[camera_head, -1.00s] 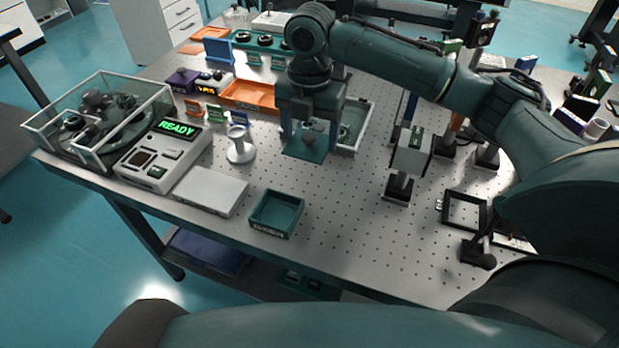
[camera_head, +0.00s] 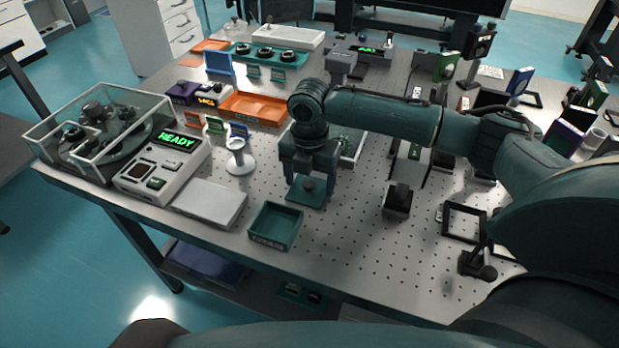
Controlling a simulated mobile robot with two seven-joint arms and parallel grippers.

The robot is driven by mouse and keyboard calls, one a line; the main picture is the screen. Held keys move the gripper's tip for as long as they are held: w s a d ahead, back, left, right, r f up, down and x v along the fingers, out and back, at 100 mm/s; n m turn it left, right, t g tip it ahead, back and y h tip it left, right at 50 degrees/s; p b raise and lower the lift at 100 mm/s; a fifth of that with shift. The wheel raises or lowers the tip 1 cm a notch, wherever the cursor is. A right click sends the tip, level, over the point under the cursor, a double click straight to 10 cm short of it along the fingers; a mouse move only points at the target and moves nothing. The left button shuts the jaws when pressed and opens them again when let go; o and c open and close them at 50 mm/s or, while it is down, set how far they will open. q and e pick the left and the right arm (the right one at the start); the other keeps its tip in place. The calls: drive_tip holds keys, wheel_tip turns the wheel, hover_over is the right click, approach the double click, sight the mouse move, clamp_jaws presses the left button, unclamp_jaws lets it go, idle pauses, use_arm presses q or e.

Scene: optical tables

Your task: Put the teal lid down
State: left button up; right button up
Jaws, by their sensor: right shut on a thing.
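The teal lid (camera_head: 305,197) is a flat square plate with a dark knob on top. My right gripper (camera_head: 308,182) points down and is shut on the knob. The lid is level, low over the perforated table top, just right of and behind the open teal tray (camera_head: 275,226). I cannot tell whether the lid touches the table. Behind my right gripper stands a light-walled box (camera_head: 352,150), partly hidden by my arm. My left gripper is not in view.
Left of the tray lie a flat white box (camera_head: 209,203) and a device reading READY (camera_head: 160,170). A white stand (camera_head: 239,158) and an orange tray (camera_head: 254,108) are farther back. A dark post mount (camera_head: 397,200) stands to the right. The front-middle table (camera_head: 345,250) is clear.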

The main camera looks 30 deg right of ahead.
sight(309, 182)
drive_tip(key=shift+f, duration=0.1)
drive_tip(key=o, duration=1)
wheel_tip(309, 182, up, 12)
drive_tip(key=shift+r, duration=0.15)
